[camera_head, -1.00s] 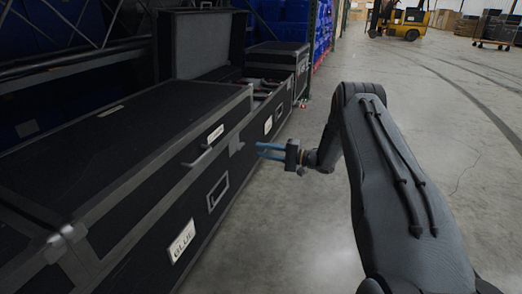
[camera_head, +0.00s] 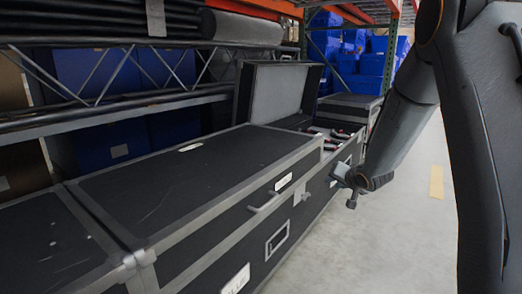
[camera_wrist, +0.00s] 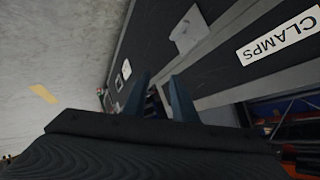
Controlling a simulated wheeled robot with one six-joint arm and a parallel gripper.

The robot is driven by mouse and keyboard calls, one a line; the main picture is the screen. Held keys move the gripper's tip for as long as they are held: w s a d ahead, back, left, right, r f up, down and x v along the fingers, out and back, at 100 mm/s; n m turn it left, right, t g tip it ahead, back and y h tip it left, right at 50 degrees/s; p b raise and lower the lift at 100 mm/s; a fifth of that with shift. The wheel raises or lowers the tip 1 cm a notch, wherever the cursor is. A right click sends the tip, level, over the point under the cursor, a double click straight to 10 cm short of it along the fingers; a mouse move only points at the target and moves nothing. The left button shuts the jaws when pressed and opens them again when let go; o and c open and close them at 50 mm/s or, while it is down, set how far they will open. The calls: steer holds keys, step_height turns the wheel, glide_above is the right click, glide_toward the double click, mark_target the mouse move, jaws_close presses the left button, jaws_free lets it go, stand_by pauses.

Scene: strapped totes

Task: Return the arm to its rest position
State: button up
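My gripper (camera_head: 347,180) shows in the head view beside the front of the black cases, small and partly seen. In the wrist view my gripper (camera_wrist: 158,88) has two blue-grey fingers standing apart, with nothing seen between them. A long black case (camera_head: 215,172) with grey edging stands at the left with its lid down. Behind it an open case (camera_head: 283,92) has its lid raised, with dark and red items (camera_head: 337,134) inside. A white CLAMPS label (camera_wrist: 279,38) shows on a dark case face in the wrist view.
A rack with grey truss beams (camera_head: 120,100) and blue bins (camera_head: 375,58) stands behind the cases. A smaller closed case (camera_head: 350,105) is beyond the open one. Bare concrete floor (camera_head: 400,240) lies to the right, with a yellow mark (camera_head: 436,181).

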steer(key=s+a+f+n+g+h, duration=0.1)
steer(key=s+a+n+g, duration=0.15)
steer(key=s, duration=1.05)
steer(key=s+a+n+g, duration=0.1)
steer(key=s+a+g, duration=0.2)
steer(key=s, duration=0.9)
steer(key=s+a+f+n+g+h, duration=0.1)
steer(key=s+a+n+g, duration=0.15)
steer(key=s, duration=1.05)
steer(key=s+a+r+n+g+y, duration=0.1)
steer(key=s+a+r+n, duration=0.15)
steer(key=s+a, duration=0.35)
steer(key=s+a+r+n+g+p, duration=0.1)
steer(key=s+a+r, duration=0.3)
steer(key=a, duration=0.3)
steer(key=s+a+r+n+g+y, duration=0.1)
steer(key=s+a+r+n, duration=0.15)
steer(key=s+a, duration=0.35)
steer(key=d+r+m+p, duration=0.3)
steer(key=d+r+p, duration=0.6)
steer(key=r+p, duration=0.4)
steer(key=d+r+m+h+p, duration=0.1)
steer(key=d+r+m+p, duration=0.2)
steer(key=d+r+p, duration=0.7)
step_height(320, 180, up, 4)
steer(key=p, duration=1.2)
steer(key=shift+w+d+r+m+h+p, duration=0.15)
steer(key=shift+w+d+m+h+p, duration=0.15)
steer(key=shift+w+m, duration=0.1)
steer(key=shift+o, duration=0.3)
